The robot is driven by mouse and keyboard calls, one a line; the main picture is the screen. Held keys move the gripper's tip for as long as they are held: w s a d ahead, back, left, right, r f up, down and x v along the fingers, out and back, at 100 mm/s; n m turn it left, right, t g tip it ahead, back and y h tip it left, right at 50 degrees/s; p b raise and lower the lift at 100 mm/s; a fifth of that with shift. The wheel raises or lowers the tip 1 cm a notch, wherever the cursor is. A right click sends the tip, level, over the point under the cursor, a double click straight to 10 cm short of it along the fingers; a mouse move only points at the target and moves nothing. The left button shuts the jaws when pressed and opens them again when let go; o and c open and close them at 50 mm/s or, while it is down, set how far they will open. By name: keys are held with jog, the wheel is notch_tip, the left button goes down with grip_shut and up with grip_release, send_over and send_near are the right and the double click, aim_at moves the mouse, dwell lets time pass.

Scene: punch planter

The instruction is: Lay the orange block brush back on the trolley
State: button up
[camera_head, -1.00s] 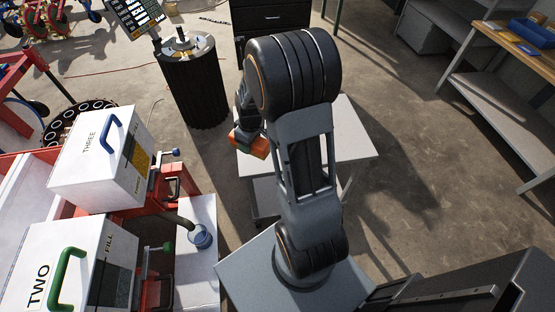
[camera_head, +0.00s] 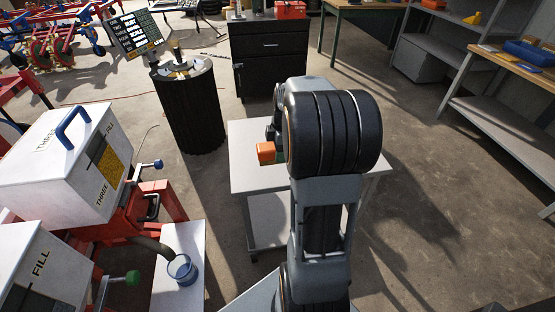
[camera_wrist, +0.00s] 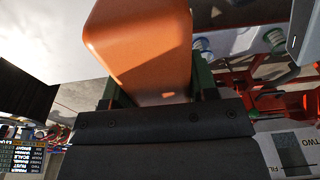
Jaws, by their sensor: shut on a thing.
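The orange block brush (camera_head: 266,151) is held in my gripper (camera_wrist: 155,88). In the head view its orange block shows just left of my arm, in front of the trolley top in the picture; I cannot tell how high above the top it is. In the wrist view the orange block (camera_wrist: 145,40) fills the upper middle, between the two dark green fingers. The trolley (camera_head: 252,180) is a pale table with a lower shelf, its top partly hidden behind my arm. The bare part of the top that shows is clear.
A white box hopper marked THREE (camera_head: 60,160) on a red frame stands at left, with a blue cup (camera_head: 182,269) on a pale surface beside it. A black ribbed drum (camera_head: 190,112) and a dark cabinet (camera_head: 270,60) stand behind. Floor right of the trolley is open.

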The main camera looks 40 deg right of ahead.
jog(key=w+d+f, duration=0.1)
jog(key=w+f, duration=0.1)
jog(key=w+d+f, duration=0.1)
jog(key=w+f, duration=0.1)
jog(key=w+d+f+b, duration=0.1)
jog(key=w+f, duration=0.1)
jog(key=shift+d, duration=0.35)
jog(key=shift+w+d+f, duration=0.3)
jog(key=shift+w+f, duration=0.2)
jog(key=shift+f, duration=0.2)
jog(key=shift+w+f+b, duration=0.1)
jog(key=shift+f+b, duration=0.3)
jog(key=shift+f, duration=1.15)
jog(key=shift+f, duration=0.2)
jog(key=o, duration=0.8)
jog(key=shift+o, duration=0.2)
